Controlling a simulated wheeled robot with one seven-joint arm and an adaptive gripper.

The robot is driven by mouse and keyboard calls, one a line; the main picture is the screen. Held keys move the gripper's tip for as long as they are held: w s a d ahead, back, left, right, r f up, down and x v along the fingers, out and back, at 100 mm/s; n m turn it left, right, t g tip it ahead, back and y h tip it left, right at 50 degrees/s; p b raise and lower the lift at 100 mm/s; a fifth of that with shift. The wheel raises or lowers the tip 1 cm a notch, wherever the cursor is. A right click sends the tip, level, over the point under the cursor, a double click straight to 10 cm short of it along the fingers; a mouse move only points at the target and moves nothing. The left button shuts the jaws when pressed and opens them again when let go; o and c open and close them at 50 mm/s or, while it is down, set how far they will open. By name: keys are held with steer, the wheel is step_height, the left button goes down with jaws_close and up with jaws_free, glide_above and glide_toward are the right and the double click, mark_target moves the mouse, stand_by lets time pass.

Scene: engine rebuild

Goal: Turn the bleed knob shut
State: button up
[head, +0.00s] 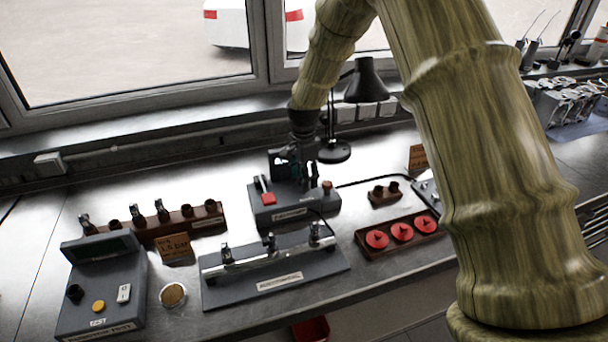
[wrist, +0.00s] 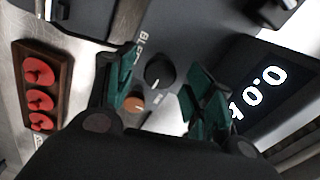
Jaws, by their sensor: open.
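The bleed knob (wrist: 159,72) is a round black knob with a white mark line, on a dark grey panel beside a partly hidden label starting "BL". In the wrist view it lies between the two teal fingertips of my gripper (wrist: 162,78), which are open and apart from each other. I cannot tell whether either finger touches it. In the head view my gripper (head: 297,160) points down over the grey unit (head: 293,212) behind the rail fixture, and hides the knob there.
A copper-coloured knob (wrist: 134,103) sits close to the bleed knob. A tray of red caps (head: 402,232) lies right. A desk lamp (head: 366,82) stands close behind my gripper.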

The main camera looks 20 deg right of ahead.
steer(key=c, duration=1)
steer(key=shift+n, duration=0.3)
steer(key=n, duration=0.3)
steer(key=shift+n, duration=0.3)
steer(key=n, duration=0.4)
steer(key=shift+n, duration=0.3)
steer(key=n, duration=0.9)
steer(key=shift+w, duration=0.1)
